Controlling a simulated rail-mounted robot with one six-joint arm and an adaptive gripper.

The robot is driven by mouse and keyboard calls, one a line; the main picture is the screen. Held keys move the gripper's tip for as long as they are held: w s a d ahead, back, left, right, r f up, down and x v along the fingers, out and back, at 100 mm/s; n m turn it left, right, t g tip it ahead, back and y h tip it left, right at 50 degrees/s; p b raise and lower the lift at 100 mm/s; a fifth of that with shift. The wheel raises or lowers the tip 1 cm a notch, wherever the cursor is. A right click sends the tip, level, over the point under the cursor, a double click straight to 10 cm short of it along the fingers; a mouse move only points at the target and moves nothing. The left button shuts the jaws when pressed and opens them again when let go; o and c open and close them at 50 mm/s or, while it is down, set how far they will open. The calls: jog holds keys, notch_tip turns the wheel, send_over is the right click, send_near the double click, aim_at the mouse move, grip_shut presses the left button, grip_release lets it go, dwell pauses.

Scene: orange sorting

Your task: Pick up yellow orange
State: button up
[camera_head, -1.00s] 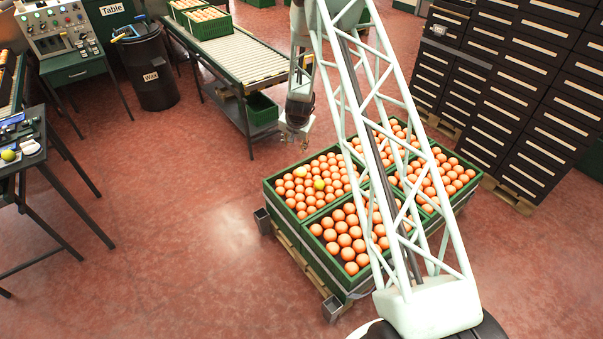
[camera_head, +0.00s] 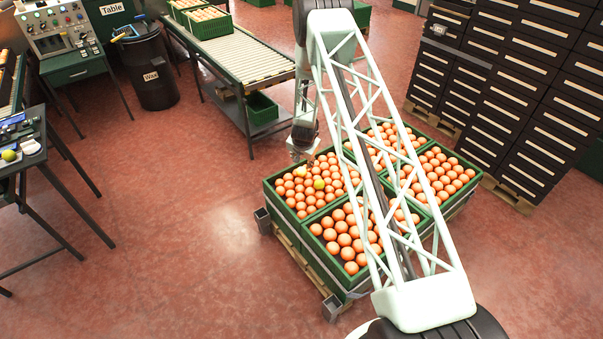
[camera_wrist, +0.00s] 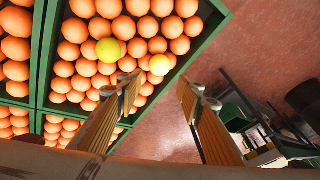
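A yellow-green orange (camera_head: 319,184) lies among the orange ones in the back-left green crate (camera_head: 287,221). It also shows in the wrist view (camera_wrist: 108,49), above and left of my fingertips. A second, paler yellow-orange fruit (camera_wrist: 159,65) lies to its right, near the crate wall and just beyond the gap between my fingers. My gripper (camera_wrist: 160,92) is open with nothing between its fingers. In the head view my gripper (camera_head: 301,151) hangs over the back-left edge of that crate. My arm hides part of the crates.
Several green crates of oranges stand together on a pallet. A roller conveyor (camera_head: 240,57) is behind them, and dark drawer stacks (camera_head: 520,95) stand at the right. A table (camera_head: 32,160) is at the left. The floor left of the crates is clear.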

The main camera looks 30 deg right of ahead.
aim_at(302, 170)
jog(key=shift+b+x, duration=0.65)
jog(key=shift+x, duration=3.65)
jog(key=shift+f, duration=0.15)
jog(key=shift+b+x, duration=0.55)
jog(key=shift+x, duration=1.95)
jog(key=shift+a, duration=0.1)
jog(key=c, duration=0.5)
jog(key=shift+c, duration=0.2)
